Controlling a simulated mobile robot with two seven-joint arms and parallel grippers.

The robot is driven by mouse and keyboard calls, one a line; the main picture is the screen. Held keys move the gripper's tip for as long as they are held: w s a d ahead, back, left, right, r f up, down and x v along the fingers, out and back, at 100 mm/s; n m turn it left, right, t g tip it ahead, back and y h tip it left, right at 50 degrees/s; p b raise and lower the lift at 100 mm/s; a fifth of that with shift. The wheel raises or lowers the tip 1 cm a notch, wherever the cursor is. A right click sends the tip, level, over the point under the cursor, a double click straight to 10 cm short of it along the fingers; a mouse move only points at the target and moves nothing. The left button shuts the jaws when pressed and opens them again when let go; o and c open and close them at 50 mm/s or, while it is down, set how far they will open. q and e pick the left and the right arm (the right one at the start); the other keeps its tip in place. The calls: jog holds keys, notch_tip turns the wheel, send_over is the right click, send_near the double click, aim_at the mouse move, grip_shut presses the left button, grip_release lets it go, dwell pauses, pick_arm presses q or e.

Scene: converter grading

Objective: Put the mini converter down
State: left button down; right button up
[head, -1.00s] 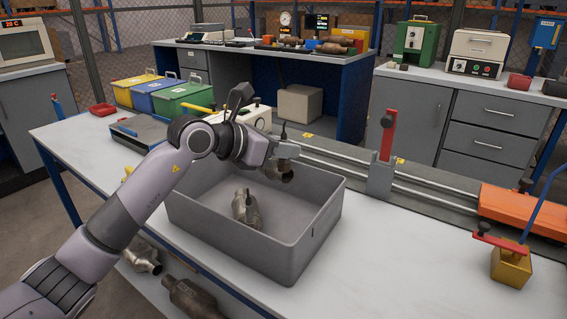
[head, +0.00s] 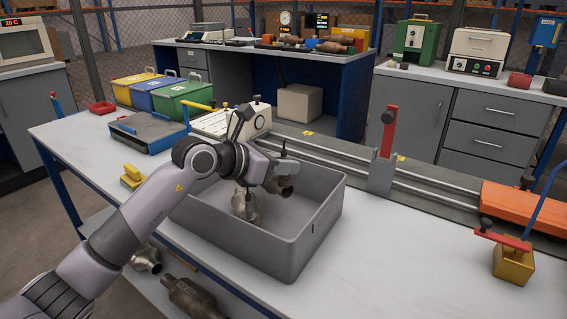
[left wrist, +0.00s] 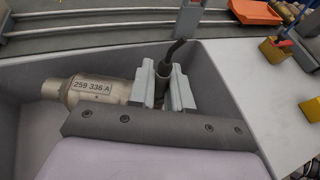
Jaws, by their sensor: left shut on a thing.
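My left gripper (head: 285,168) is over the right part of the grey bin (head: 299,258), shut on the mini converter (head: 284,188). In the head view it shows as a dark metal end below the fingers, with a thin dark stem standing up. In the left wrist view the fingers (left wrist: 163,88) close around a metal neck; a converter body marked 259 336 A (left wrist: 92,88) reaches left from them. Whether it touches the bin floor cannot be told. Another converter (head: 245,207) lies in the bin to the left, partly hidden by my arm. My right gripper is not in view.
A rail with a grey post and red handle (head: 388,135) runs behind the bin. A yellow block with a red handle (head: 512,262) stands at the right. A blue-grey tray (head: 147,132) is at the left.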

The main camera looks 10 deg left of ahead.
pick_arm(q)
jog(key=c, duration=1)
grip_release()
jog(key=shift+c, duration=0.2)
jog(key=shift+r, duration=0.1)
jog(key=shift+r, duration=0.3)
jog(key=shift+r+p, duration=0.5)
jog(key=shift+p, duration=0.1)
jog(key=b+v, duration=0.1)
jog(key=v, duration=1.1)
jog(key=shift+f, duration=0.25)
jog(key=shift+a, duration=0.1)
